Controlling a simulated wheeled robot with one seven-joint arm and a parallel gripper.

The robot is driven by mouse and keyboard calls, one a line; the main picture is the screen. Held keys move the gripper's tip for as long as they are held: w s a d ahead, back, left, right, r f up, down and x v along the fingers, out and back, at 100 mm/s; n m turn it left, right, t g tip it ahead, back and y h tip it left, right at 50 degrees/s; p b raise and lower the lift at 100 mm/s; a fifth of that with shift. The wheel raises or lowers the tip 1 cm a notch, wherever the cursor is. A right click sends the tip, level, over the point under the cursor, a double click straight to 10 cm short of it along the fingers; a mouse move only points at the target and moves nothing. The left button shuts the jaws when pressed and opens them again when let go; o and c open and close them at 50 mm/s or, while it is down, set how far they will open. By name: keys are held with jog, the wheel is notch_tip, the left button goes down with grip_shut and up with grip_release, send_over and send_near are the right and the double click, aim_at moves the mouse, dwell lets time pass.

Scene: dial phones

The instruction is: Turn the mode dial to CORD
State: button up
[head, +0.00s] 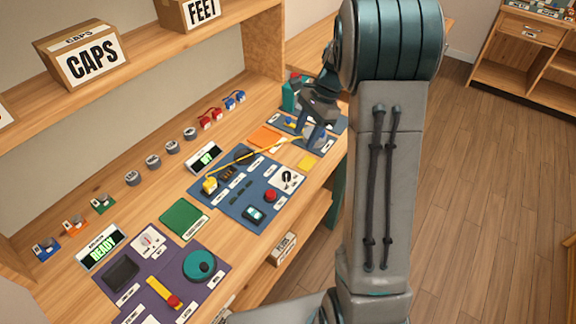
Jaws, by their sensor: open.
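My gripper (311,136) is at the far end of the workbench, open and low over a grey-blue mat there. My arm covers part of that area. I cannot tell whether the fingers touch anything. No dial marked CORD can be read at this size. A white plate with a dark dial-like part (287,179) lies on the middle blue mat, nearer than my gripper. Another white plate with a small knob (150,242) lies on the purple mat.
The workbench (60,290) also holds a red button (270,195), a yellow cord (262,150), a green pad (184,218), a READY display (101,248) and several small devices along the back. A CAPS box (85,55) stands on the shelf above. Open floor lies right.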

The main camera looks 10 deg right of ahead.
aim_at(287, 174)
jog(key=p+x, duration=0.1)
jog(key=x, duration=1.3)
jog(key=shift+w+d+f, duration=0.1)
jog(key=shift+w+d, duration=0.05)
jog(key=shift+w, duration=0.05)
jog(key=shift+c, duration=0.4)
jog(key=c, duration=0.9)
